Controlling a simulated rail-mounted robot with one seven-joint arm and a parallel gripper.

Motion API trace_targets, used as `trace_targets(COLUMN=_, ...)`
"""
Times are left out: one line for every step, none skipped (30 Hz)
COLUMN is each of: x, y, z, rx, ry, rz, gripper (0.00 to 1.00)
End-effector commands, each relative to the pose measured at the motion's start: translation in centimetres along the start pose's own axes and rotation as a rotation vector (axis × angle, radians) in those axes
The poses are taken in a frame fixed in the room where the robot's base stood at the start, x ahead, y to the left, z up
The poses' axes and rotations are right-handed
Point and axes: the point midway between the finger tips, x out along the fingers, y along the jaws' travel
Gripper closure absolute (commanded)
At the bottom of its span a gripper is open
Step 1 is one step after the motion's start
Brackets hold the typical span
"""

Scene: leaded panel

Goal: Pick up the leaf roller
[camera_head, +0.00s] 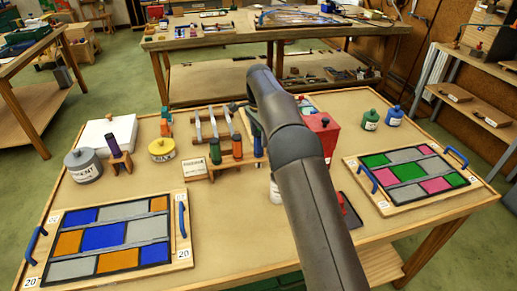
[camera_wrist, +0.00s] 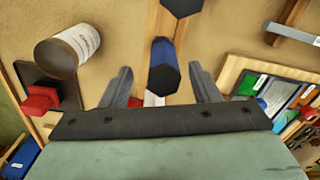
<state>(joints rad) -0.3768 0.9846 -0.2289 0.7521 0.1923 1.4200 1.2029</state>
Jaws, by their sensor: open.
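A wooden rack (camera_head: 225,166) on the table holds upright tools with a green handle (camera_head: 215,151), an orange handle (camera_head: 237,147) and a blue handle (camera_head: 258,147). No label shows which tool is the leaf roller. In the wrist view, a dark blue handle with a black end (camera_wrist: 162,68) stands between the fingers of my gripper (camera_wrist: 160,80). My gripper is open, with a visible gap on both sides of the handle. In the head view my arm hides the gripper and part of the rack's right side.
A red box (camera_head: 323,133) stands behind my arm. Leaded panels lie at left (camera_head: 110,240) and right (camera_head: 408,176). The table front between them is mostly clear.

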Motion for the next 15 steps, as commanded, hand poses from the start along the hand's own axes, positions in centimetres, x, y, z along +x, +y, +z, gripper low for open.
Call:
trace_targets(x=0.3, y=0.0, z=0.0, rx=0.0, ry=0.0, rz=0.001, gripper=0.44)
trace_targets(x=0.5, y=-0.1, z=0.0, rx=0.0, ry=0.0, rz=0.001, gripper=0.44)
trace_targets(x=1.0, y=-0.1, z=0.1, rx=0.0, ry=-0.001, rz=0.002, gripper=0.44)
trace_targets(x=1.4, y=-0.1, z=0.1, rx=0.0, ry=-0.001, rz=0.004, gripper=0.44)
trace_targets(x=1.9, y=-0.2, z=0.1, rx=0.0, ry=-0.001, rz=0.004, gripper=0.44)
trace_targets(x=2.5, y=-0.2, z=0.1, rx=-0.001, ry=-0.001, rz=0.004, gripper=0.44)
trace_targets(x=2.9, y=-0.3, z=0.1, rx=-0.001, ry=-0.001, rz=0.003, gripper=0.44)
trace_targets(x=3.4, y=-0.3, z=0.1, rx=0.0, ry=-0.001, rz=0.004, gripper=0.44)
trace_targets(x=4.0, y=-0.3, z=0.1, rx=0.0, ry=-0.001, rz=0.003, gripper=0.44)
trace_targets(x=4.3, y=-0.3, z=0.1, rx=-0.001, ry=0.0, rz=0.002, gripper=0.44)
trace_targets(x=4.6, y=-0.3, z=0.1, rx=-0.001, ry=0.0, rz=0.002, gripper=0.44)
trace_targets(x=4.9, y=-0.3, z=0.1, rx=-0.001, ry=0.0, rz=0.002, gripper=0.44)
trace_targets(x=5.1, y=-0.3, z=0.1, rx=-0.001, ry=0.0, rz=0.001, gripper=0.44)
trace_targets(x=5.2, y=-0.3, z=0.1, rx=-0.001, ry=0.0, rz=0.001, gripper=0.44)
trace_targets(x=5.3, y=-0.3, z=0.1, rx=-0.001, ry=0.001, rz=0.0, gripper=0.44)
